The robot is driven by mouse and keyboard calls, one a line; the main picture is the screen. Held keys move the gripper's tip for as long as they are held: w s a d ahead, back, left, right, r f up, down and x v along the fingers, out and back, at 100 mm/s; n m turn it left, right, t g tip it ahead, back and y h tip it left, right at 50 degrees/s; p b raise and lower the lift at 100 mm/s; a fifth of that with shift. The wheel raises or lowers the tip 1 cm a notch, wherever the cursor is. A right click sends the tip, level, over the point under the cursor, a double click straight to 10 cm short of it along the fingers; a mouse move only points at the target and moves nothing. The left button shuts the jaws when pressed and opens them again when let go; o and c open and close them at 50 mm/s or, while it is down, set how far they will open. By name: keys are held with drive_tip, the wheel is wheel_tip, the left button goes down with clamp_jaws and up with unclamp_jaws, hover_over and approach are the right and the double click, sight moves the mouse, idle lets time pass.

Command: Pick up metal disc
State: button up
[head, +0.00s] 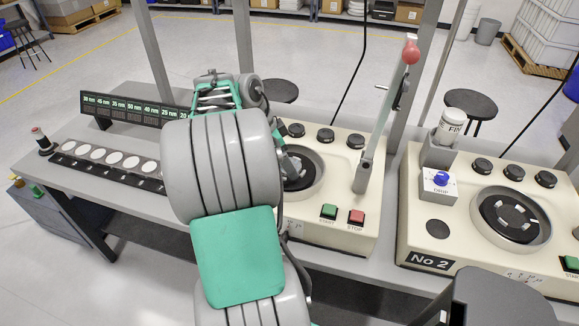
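Several pale round metal discs (115,158) lie in a row along a dark strip holder (75,163) on the left part of the grey table. My arm covers the middle of the view, including the right end of the strip and sign. The end of my arm is mostly hidden behind its own grey links. A small part of it seems to show beside the round recess (298,172) of the left cream machine. The fingertips cannot be made out, nor whether they hold anything.
The left cream machine (345,215) has a tall lever with a red knob (410,52) and green and red buttons. A second machine marked No 2 (430,262) stands at right with a white container (452,120). A dark-red-topped bottle (39,140) stands at the table's left end.

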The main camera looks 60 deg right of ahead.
drive_tip(key=shift+s+d+f, duration=0.1)
drive_tip(key=shift+d+f, duration=0.1)
drive_tip(key=shift+f, duration=0.5)
drive_tip(key=c, duration=1.4)
drive_tip(key=shift+o, duration=0.2)
drive_tip(key=shift+r, duration=0.15)
